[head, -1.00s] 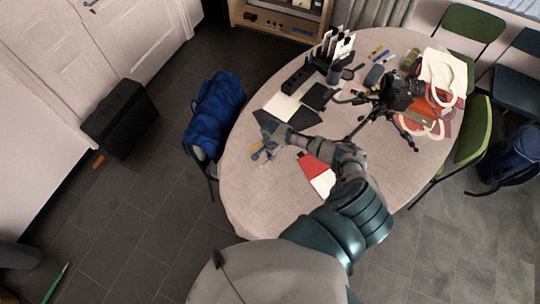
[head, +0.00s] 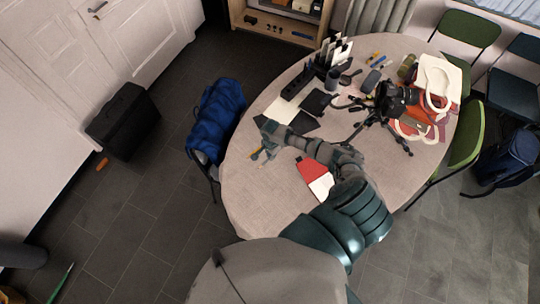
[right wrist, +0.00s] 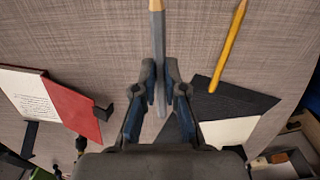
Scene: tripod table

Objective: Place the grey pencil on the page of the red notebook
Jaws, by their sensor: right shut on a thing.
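The grey pencil (right wrist: 158,45) is between the fingers of my right gripper (right wrist: 160,72) in the right wrist view, with its tip pointing away from the palm. My right gripper (head: 262,154) is shut on it over the left part of the table in the head view. The red notebook (head: 311,173) lies open on the table, to the right of the gripper and partly behind my arm. Its white page (head: 321,186) shows beside the red part. In the right wrist view the printed page (right wrist: 28,94) and red cover (right wrist: 75,108) are at the left. My left gripper is not in view.
A yellow pencil (right wrist: 230,45) lies beside the gripper on the table (head: 250,200). Black sheets (right wrist: 228,100) lie nearby. A camera on a black tripod (head: 385,103) stands to the right. The table's front left is clear.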

